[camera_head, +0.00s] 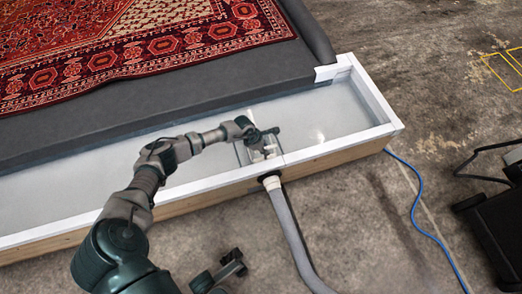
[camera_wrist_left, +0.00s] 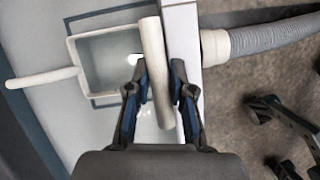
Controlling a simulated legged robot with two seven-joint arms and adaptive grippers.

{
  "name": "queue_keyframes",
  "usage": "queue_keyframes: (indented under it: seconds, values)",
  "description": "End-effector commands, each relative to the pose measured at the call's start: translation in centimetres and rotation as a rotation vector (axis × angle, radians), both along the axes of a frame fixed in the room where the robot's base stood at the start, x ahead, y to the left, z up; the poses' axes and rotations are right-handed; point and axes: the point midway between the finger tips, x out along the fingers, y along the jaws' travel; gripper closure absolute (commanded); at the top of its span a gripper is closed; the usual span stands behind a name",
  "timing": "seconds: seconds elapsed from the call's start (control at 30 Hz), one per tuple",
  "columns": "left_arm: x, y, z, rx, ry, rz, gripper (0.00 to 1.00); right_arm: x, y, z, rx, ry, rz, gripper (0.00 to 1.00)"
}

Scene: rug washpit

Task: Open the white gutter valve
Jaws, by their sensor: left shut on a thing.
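The white valve handle (camera_wrist_left: 155,65) is a pale bar between the fingers of my left gripper (camera_wrist_left: 158,88) in the wrist view. The gripper is shut on it. The bar lies across the edge of an open, box-like sump (camera_wrist_left: 85,58), beside the gutter's white rim (camera_wrist_left: 183,35). In the head view my left gripper (camera_head: 266,136) is over the clear-looking outlet box (camera_head: 258,153) in the white gutter (camera_head: 335,108); the handle is hard to make out there. My right gripper (camera_head: 236,264) is low in the head view, apart from the gutter, its jaws unclear.
A grey hose (camera_head: 290,235) runs from the outlet across the concrete floor; its collar (camera_wrist_left: 214,47) shows in the wrist view. Another pale bar (camera_wrist_left: 42,78) meets the sump's left side. A patterned rug (camera_head: 130,45) lies on the grey platform. A blue cable (camera_head: 418,205) and black equipment (camera_head: 492,220) are at right.

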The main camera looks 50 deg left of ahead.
Motion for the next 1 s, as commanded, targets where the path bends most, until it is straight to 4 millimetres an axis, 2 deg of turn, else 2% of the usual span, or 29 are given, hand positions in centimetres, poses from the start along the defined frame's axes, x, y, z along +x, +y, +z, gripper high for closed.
queue_keyframes:
  seconds: [0.03, 0.33, 0.37, 0.43, 0.77, 0.87, 1.0]
  values:
    - [0.4, 0.2, 0.8, 0.003, -0.012, -0.001, 1.00, -0.1, 0.0, 0.2, 0.000, 0.001, 0.000, 0.40]
    - [0.2, 0.2, 0.2, 0.002, -0.003, 0.000, 1.00, 0.1, 0.1, -0.2, 0.000, 0.008, 0.001, 0.40]
    - [0.2, 0.2, 0.2, 0.002, -0.004, 0.001, 0.71, 0.2, 0.1, -0.3, -0.001, 0.009, 0.001, 0.40]
    - [0.2, 0.2, 0.2, 0.002, -0.003, 0.000, 0.53, 0.4, 0.1, -0.4, -0.001, 0.012, 0.000, 0.40]
    - [0.1, 0.1, 0.4, 0.001, -0.002, 0.000, 0.52, 0.0, 0.0, -0.1, 0.000, 0.005, -0.001, 0.40]
    - [-0.1, 0.4, 1.2, 0.001, -0.003, 0.001, 0.52, -0.1, -0.1, -0.1, 0.001, 0.003, -0.001, 0.40]
    - [-1.0, 1.0, 3.7, 0.003, -0.004, -0.001, 0.52, 0.0, -0.1, -0.1, 0.001, 0.004, -0.001, 0.40]
